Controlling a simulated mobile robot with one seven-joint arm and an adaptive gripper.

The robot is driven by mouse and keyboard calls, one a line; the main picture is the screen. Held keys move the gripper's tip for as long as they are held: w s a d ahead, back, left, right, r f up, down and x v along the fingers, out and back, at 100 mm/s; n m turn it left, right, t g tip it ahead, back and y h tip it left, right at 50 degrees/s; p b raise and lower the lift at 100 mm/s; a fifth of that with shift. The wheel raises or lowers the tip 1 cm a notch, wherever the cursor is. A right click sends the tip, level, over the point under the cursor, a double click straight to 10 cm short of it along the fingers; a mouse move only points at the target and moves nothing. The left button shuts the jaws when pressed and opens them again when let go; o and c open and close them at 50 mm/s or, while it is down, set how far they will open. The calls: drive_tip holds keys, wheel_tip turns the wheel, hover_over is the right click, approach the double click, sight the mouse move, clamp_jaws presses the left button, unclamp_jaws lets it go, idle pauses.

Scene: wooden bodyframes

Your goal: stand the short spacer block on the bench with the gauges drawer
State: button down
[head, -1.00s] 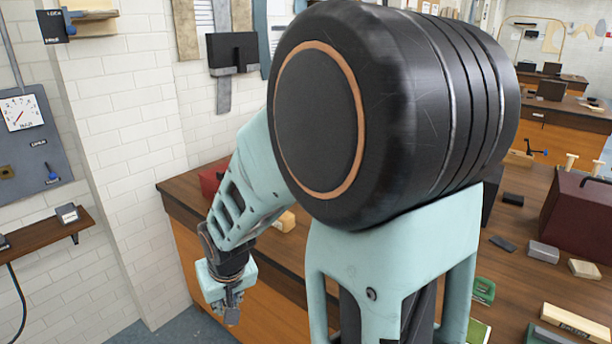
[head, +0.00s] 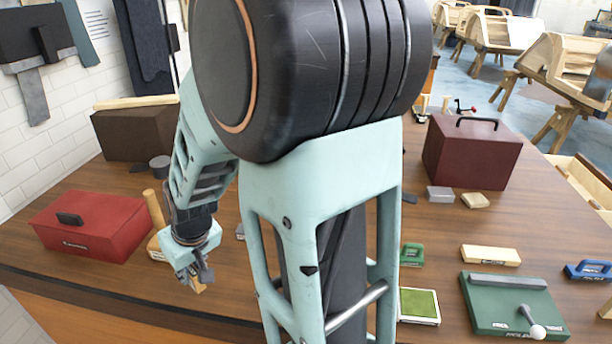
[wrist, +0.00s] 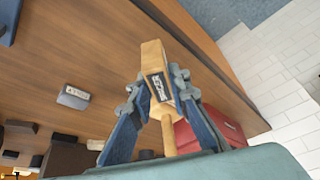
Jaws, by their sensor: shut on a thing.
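A pale wooden block with a dark label, apparently the short spacer block (wrist: 152,58), is between my gripper's fingers (wrist: 163,88) in the wrist view. My gripper is shut on it. In the head view my gripper (head: 203,272) hangs over the near left part of the brown bench (head: 95,272), with a little of the block (head: 197,287) showing under the fingers. I cannot tell whether the block touches the bench. The label is too small to read. No drawer marked gauges is readable.
A red box (head: 95,222) and a wooden mallet (head: 153,208) lie left of my gripper. A dark red case (head: 465,153), a labelled pale bar (head: 490,255) and a green plate (head: 515,305) are farther right. An open wooden drawer or tray (head: 585,185) shows at the right edge.

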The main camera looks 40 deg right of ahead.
drive_tip(key=d+n+y+b, duration=0.1)
drive_tip(key=d+n+y, duration=0.1)
drive_tip(key=d+n, duration=0.65)
drive_tip(key=m, duration=0.2)
approach(237, 282)
drive_tip(key=shift+g, duration=0.4)
drive_tip(key=x, duration=0.4)
drive_tip(key=shift+w+a+f+p, duration=0.1)
drive_tip(key=shift+w+f+p, duration=0.15)
drive_tip(key=shift+w, duration=0.2)
drive_tip(key=c, duration=2.3)
unclamp_jaws()
drive_tip(key=shift+f, duration=0.1)
drive_tip(key=o, duration=0.5)
drive_tip(key=v, duration=1.2)
